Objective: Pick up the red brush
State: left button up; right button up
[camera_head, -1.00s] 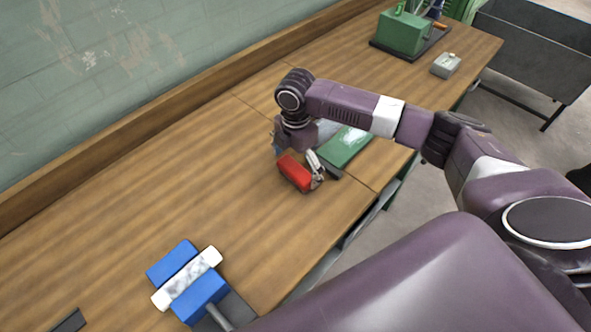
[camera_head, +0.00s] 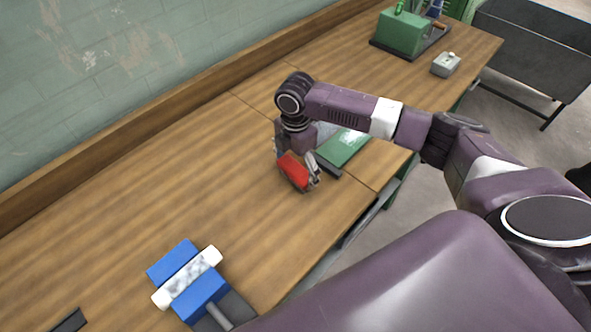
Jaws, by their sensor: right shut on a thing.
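The red brush (camera_head: 294,171) is on the wooden bench near its middle, below my right gripper. My right gripper (camera_head: 297,172) points down with its fingers on either side of the red brush and is shut on it. The wrist and fingers hide part of the brush. I cannot tell whether the brush touches the bench top. My left gripper is not in view.
A green flat thing (camera_head: 343,146) lies just right of the gripper. A blue and white device (camera_head: 188,277) stands at the front left. A green machine (camera_head: 404,33) and a small grey box (camera_head: 446,64) are at the far end. The bench (camera_head: 150,190) left of the brush is clear.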

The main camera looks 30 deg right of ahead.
aim_at(295, 168)
notch_tip(295, 168, up, 20)
jog(key=b, duration=0.3)
jog(key=o, duration=0.6)
jog(key=shift+c, duration=0.2)
jog(key=shift+f, duration=0.1)
jog(key=c, duration=0.4)
